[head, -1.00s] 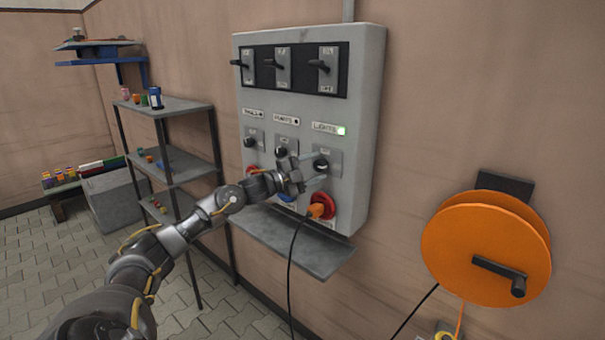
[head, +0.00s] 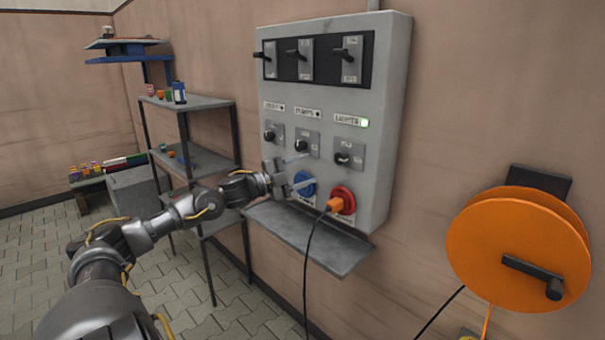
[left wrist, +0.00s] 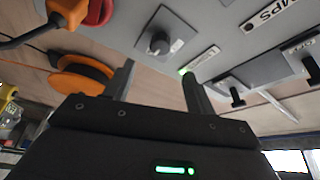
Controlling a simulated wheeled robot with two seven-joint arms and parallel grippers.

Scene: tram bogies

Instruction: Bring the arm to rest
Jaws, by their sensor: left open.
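My left gripper (head: 295,172) is open and empty in front of the lower part of the grey wall panel (head: 392,120). Its two fingers point right, near the blue socket (head: 305,183); I cannot tell from the head view how large the gap to the panel is. In the left wrist view the open fingers (left wrist: 157,85) frame bare panel and wall, with nothing between them. My left arm reaches in from the lower left. An orange plug (head: 335,205) sits at the red socket (head: 346,195). My right gripper is out of view.
A small grey shelf (head: 330,250) juts out below the panel. An orange cable reel (head: 510,250) hangs on the wall at the right. A black cable hangs from the plug. A metal rack (head: 205,103) stands left of the panel, behind my arm.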

